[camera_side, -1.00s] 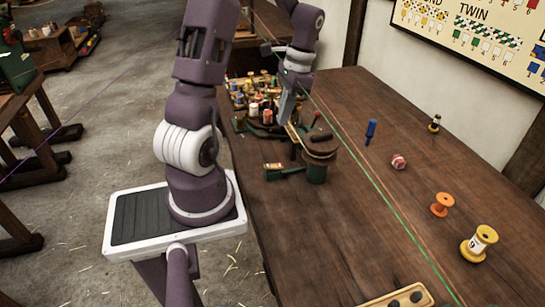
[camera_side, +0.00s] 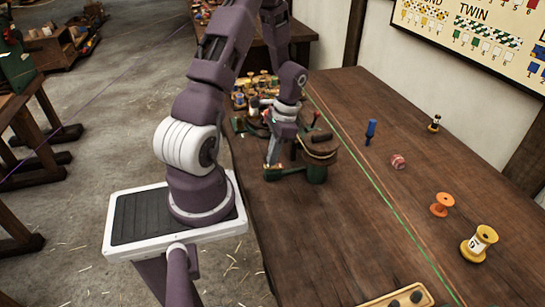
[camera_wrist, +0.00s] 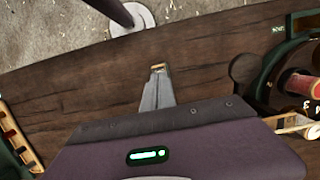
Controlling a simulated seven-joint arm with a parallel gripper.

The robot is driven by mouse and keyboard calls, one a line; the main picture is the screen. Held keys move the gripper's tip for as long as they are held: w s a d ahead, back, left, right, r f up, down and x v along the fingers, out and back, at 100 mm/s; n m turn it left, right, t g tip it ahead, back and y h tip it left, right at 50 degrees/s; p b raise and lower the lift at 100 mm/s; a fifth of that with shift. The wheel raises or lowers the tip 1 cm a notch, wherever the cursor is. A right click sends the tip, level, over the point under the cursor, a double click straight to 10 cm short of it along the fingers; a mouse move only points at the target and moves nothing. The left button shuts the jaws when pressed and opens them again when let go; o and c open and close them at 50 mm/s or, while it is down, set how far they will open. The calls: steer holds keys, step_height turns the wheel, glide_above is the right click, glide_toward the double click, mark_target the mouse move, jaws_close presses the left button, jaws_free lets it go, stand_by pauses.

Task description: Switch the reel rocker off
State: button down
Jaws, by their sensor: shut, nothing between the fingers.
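The reel (camera_side: 318,150) is a round wooden drum on a green stand on the bench, with a green arm (camera_side: 285,173) reaching left. In the earlier side view, a small orange and white patch shows at that arm's left end; I cannot tell if it is the rocker. My gripper (camera_side: 271,161) now covers that spot. It points down, just above or touching the green arm; I cannot tell which. My gripper (camera_wrist: 157,80) is shut and empty. The rocker and its on or off position cannot be made out.
A round rack of spools (camera_side: 258,95) stands behind my gripper. A green line (camera_side: 375,195) runs along the bench. A blue tool (camera_side: 371,131), a striped ball (camera_side: 398,161), an orange spool (camera_side: 442,204) and a yellow spool (camera_side: 479,243) stand right.

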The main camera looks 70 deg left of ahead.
steer(key=shift+f, duration=0.35)
steer(key=shift+s+f, duration=0.5)
steer(key=shift+s, duration=0.2)
stand_by(0.5)
steer(key=shift+w, duration=0.15)
steer(key=shift+w+d, duration=0.1)
steer(key=shift+w, duration=0.85)
steer(key=shift+r, duration=0.1)
steer(key=shift+w+r, duration=0.1)
steer(key=shift+r, duration=0.15)
steer(key=v, duration=1.4)
steer(key=shift+s, duration=0.35)
steer(key=shift+r, duration=0.1)
